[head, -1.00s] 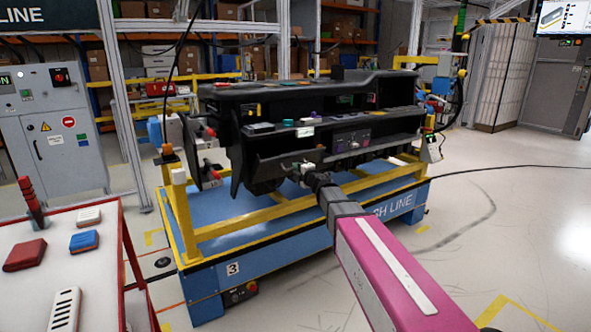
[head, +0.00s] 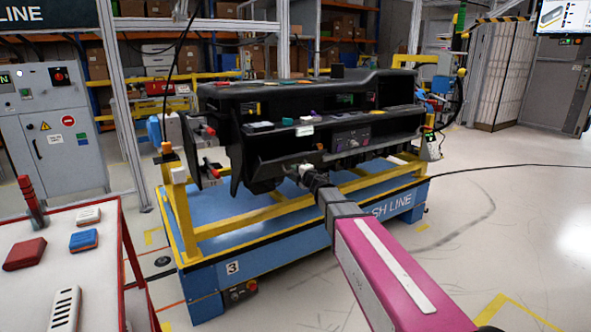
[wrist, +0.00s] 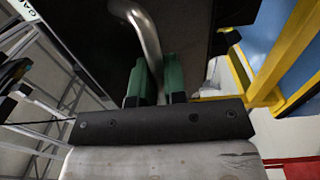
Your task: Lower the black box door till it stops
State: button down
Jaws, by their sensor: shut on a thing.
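The black box door (head: 280,165) is on the lower front of the black dashboard module (head: 225,98), tilted out from it. In the wrist view the door is a dark panel (wrist: 85,35) with a curved metal bar handle (wrist: 143,25). My gripper (head: 298,171) is at the door's front in the head view. In the wrist view its green fingers (wrist: 158,80) are closed on the bar from both sides. The wrist hides part of the door in the head view, and the door's hinge and stop are not clear.
The module rests on a blue and yellow stand (head: 250,225) with yellow rails. A red-edged table (head: 60,225) with several small parts stands at the left. A grey control cabinet (head: 55,125) is behind it. The floor to the right is open.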

jog(key=c, duration=1.5)
grip_release()
jog(key=shift+s+f, duration=0.1)
jog(key=shift+f, duration=0.05)
jog(key=shift+d, duration=0.1)
jog(key=v, duration=1)
jog(key=shift+s+d, duration=0.2)
jog(key=shift+s, duration=0.15)
